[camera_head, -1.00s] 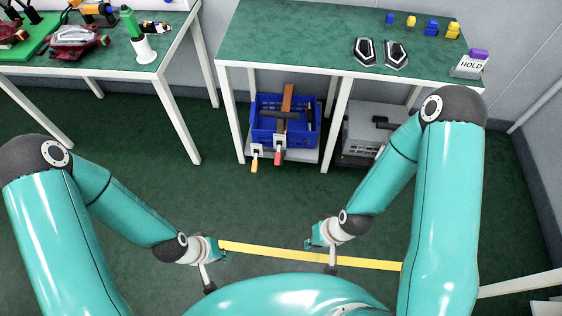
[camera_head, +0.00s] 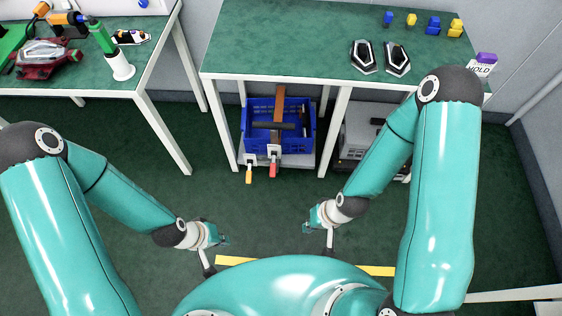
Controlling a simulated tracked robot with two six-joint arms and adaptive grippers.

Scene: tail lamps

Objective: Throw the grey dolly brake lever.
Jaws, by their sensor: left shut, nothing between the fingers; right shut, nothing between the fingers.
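A pale grey dolly (camera_head: 284,160) stands under the middle table and carries a blue crate (camera_head: 254,140). Two levers stick out at its front, one with a yellow end (camera_head: 249,174) and one with a red end (camera_head: 273,169). A grey case (camera_head: 356,140) sits low to the right, partly hidden by my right arm; I cannot tell whether a lever is on it. My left gripper (camera_head: 207,264) is shut and empty, well in front of the levers. My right gripper (camera_head: 330,241) is shut and empty, in front and to the right of them. Neither touches anything.
The middle table (camera_head: 290,40) overhangs the dolly, with white legs (camera_head: 225,130) beside it. Another table (camera_head: 150,70) stands at the left. A yellow floor stripe (camera_head: 235,261) lies near my body. Green floor between me and the dolly is clear.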

